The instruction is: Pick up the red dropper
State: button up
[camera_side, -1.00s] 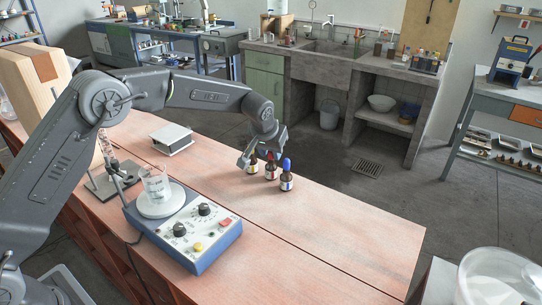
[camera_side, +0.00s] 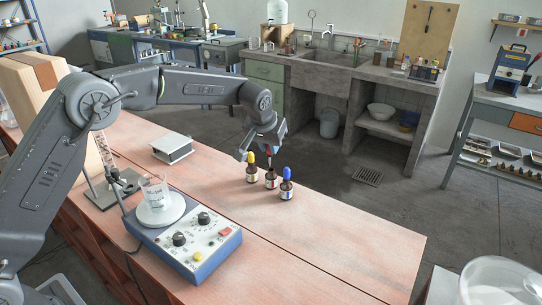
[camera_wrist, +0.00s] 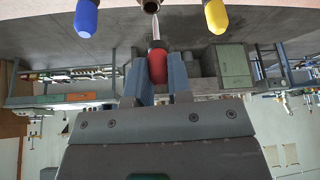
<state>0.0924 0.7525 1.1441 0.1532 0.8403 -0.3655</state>
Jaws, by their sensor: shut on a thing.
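My gripper (camera_side: 262,151) is shut on the red dropper (camera_wrist: 157,65), with one finger on each side of its red rubber bulb in the wrist view. The dropper's pale glass tube (camera_wrist: 155,30) points from the bulb toward the mouth of a small brown bottle (camera_wrist: 150,5). In the side view this bottle (camera_side: 271,181) stands upright on the bench below my gripper. The dropper is raised above its neck. I cannot tell whether the tube's tip is still inside the neck.
A yellow-topped bottle (camera_side: 251,171) stands left of the open bottle and a blue-topped one (camera_side: 287,187) right of it, both close. A stirrer with control knobs (camera_side: 190,235) carries a beaker (camera_side: 155,190). The bench's right part is clear.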

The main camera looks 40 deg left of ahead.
jog(key=s+a+r, duration=0.4)
jog(key=a+r, duration=0.6)
jog(key=r, duration=0.1)
jog(key=shift+s+a+r, duration=0.15)
jog(key=shift+a+r, duration=0.05)
jog(key=shift+a, duration=0.05)
dwell(0.4)
dwell(1.3)
jog(key=s+a+r+n+y, duration=0.1)
jog(key=s+r+n, duration=0.2)
jog(key=s, duration=1)
jog(key=s+f+n+g+y, duration=0.1)
jog(key=s+f+n, duration=0.2)
jog(key=s, duration=0.7)
jog(key=shift+s+a+f, duration=0.35)
jog(key=shift+a+f, duration=0.05)
jog(key=shift+f, duration=0.75)
jog(key=shift+c, duration=0.9)
